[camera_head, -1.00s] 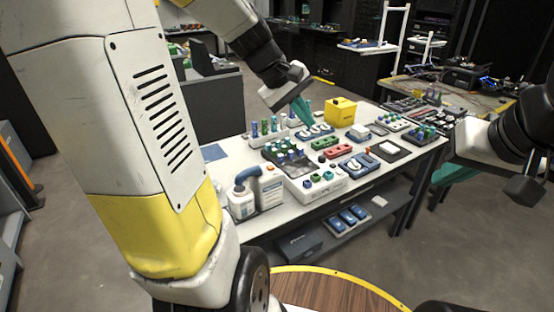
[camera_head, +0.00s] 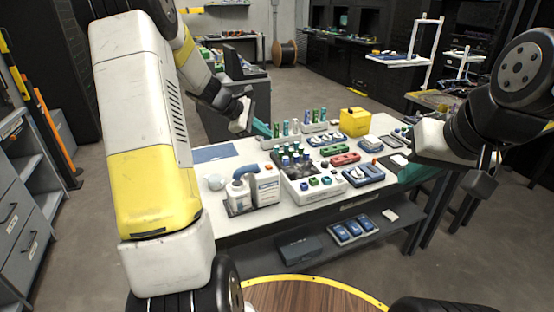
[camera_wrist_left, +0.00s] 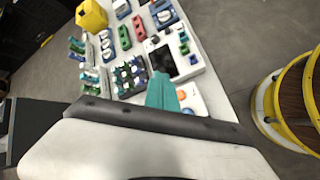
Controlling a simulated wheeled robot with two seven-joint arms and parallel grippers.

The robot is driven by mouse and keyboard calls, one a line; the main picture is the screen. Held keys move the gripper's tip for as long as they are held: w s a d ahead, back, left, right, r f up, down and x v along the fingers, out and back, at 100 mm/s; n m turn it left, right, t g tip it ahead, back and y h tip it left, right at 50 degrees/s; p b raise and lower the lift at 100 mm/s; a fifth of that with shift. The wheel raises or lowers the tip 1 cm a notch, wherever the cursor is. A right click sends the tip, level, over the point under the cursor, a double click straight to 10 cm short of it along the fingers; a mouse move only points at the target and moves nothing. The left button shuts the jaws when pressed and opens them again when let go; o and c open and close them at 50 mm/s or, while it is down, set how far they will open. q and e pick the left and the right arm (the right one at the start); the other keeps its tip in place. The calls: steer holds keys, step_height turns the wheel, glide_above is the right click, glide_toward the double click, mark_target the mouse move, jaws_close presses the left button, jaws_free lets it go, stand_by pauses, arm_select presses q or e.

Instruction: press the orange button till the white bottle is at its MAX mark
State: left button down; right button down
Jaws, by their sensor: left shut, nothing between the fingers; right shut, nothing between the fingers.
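The white bottle (camera_head: 239,195) stands at the table's front left, under the curved blue-grey spout of a white dispenser (camera_head: 267,188) with a blue label. A small orange button (camera_head: 267,168) is on the dispenser's top. My left gripper (camera_head: 264,129) has teal fingers, is shut and empty, and hangs over the table's left back part, behind the dispenser. My right gripper (camera_head: 416,173) is shut and empty at the table's right front. The bottle's level and MAX mark are too small to read.
A white tray with coloured knobs (camera_head: 313,189) stands right of the dispenser. Green and white vials (camera_head: 308,116) stand behind. Red holders (camera_head: 345,159) and a yellow box (camera_head: 354,122) lie further right. A blue mat (camera_head: 213,152) lies at the back left.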

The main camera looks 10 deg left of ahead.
arm_select(q)
steer(key=shift+f, duration=0.1)
glide_above(266, 169)
steer(key=shift+w+f, duration=0.1)
steer(key=shift+f, duration=4.2)
steer(key=shift+f, duration=0.1)
steer(key=shift+f, duration=0.35)
steer(key=shift+f, duration=0.45)
steer(key=shift+r, duration=0.9)
